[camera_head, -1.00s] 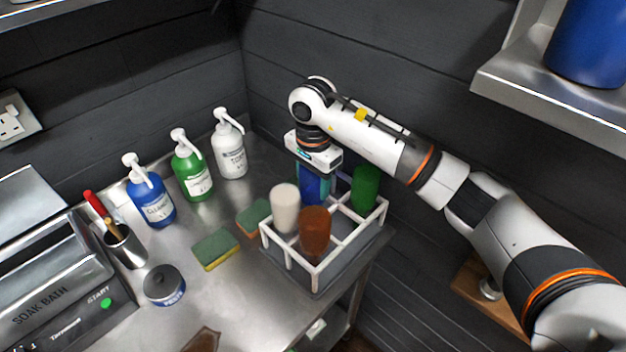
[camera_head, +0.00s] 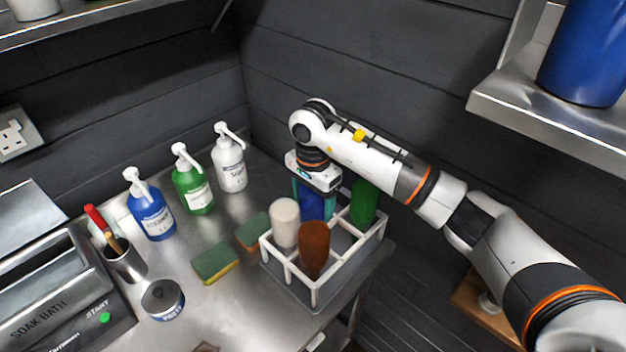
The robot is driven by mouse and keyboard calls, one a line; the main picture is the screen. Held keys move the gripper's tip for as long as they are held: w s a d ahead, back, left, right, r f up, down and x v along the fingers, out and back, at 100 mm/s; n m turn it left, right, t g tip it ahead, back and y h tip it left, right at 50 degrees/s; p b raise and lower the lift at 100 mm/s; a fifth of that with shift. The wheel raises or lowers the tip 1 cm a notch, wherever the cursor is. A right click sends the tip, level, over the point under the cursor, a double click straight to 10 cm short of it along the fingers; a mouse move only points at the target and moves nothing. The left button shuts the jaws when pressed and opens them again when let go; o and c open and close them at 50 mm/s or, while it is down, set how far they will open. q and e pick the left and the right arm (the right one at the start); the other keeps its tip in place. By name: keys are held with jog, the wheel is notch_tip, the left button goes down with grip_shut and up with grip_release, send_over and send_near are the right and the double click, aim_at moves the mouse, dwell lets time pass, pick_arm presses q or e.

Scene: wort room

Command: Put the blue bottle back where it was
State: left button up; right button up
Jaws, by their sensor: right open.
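My right gripper (camera_head: 316,197) points down over the blue bottle. Its teal fingers are open, one on each side of the bottle's upper part. The gripper body hides the bottle's top, and the white and brown bottles hide some of its lower part. My left gripper is not in view.
Blue (camera_head: 151,211), green (camera_head: 194,187) and white (camera_head: 230,165) pump bottles stand left of the crate. Two sponges (camera_head: 215,263) and a round tin (camera_head: 163,300) lie on the steel table. A soak bath (camera_head: 62,300) is at left, a shelf (camera_head: 550,112) at upper right.

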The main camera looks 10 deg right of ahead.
notch_tip(320, 180, up, 11)
jog(key=b, duration=0.3)
jog(key=shift+r, duration=0.45)
jog(key=shift+f, duration=0.1)
